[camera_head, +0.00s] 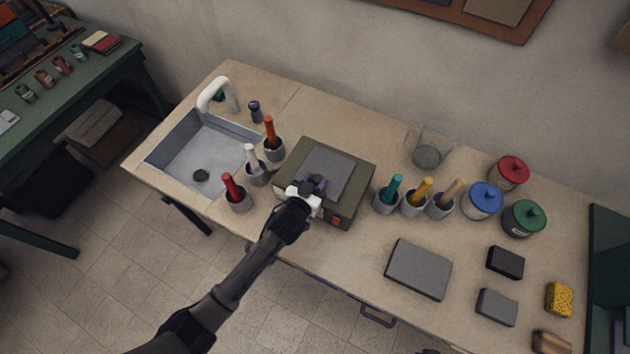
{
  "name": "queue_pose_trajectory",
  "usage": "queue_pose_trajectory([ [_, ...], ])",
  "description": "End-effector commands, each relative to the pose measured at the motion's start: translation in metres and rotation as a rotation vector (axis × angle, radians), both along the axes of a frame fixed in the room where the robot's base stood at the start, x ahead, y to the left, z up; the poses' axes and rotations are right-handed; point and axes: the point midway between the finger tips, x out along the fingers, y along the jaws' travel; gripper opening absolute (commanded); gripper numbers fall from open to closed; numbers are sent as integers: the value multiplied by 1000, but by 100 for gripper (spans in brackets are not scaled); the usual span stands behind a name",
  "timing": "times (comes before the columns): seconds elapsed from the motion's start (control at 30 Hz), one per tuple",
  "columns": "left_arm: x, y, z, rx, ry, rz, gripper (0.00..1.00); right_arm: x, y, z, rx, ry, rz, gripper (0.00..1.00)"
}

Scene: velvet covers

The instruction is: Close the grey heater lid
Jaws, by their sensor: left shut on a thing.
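The heater (351,199) is an olive-green box in the middle of the bench, with an orange-red patch on its front. Its grey lid (328,168) is the flat square panel on top; it looks flat or nearly flat, and I cannot tell whether a small gap remains under it. My left gripper (315,186) reaches in from the lower left and is shut at the lid's front edge. The fingers hide the exact contact and the part of the lid under them. My right gripper is not in view.
Cups with coloured handles stand close on both sides of the heater, by the sink (205,150) and at right. A glass jar (427,150), lidded jars (486,198) and a loose grey slab (418,269) are further right.

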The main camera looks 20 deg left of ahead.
Motion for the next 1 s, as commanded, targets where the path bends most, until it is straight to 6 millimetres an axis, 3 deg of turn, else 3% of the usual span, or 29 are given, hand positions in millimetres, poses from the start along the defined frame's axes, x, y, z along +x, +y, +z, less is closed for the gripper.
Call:
queue_pose_trajectory([
  [0.03, -2, 1, -7, 1, 10, 2, 0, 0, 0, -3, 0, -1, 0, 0],
  [0.57, -3, 1, -10, 3, 17, 3, 0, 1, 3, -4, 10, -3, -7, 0],
  [0.6, -3, 1, -11, 3, 18, 3, 37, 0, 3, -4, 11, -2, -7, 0],
  [0.8, -3, 1, -10, 2, 15, 2, 56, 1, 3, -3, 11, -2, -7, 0],
  [1.0, -2, 1, -9, 2, 13, 1, 57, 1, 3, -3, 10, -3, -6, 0],
])
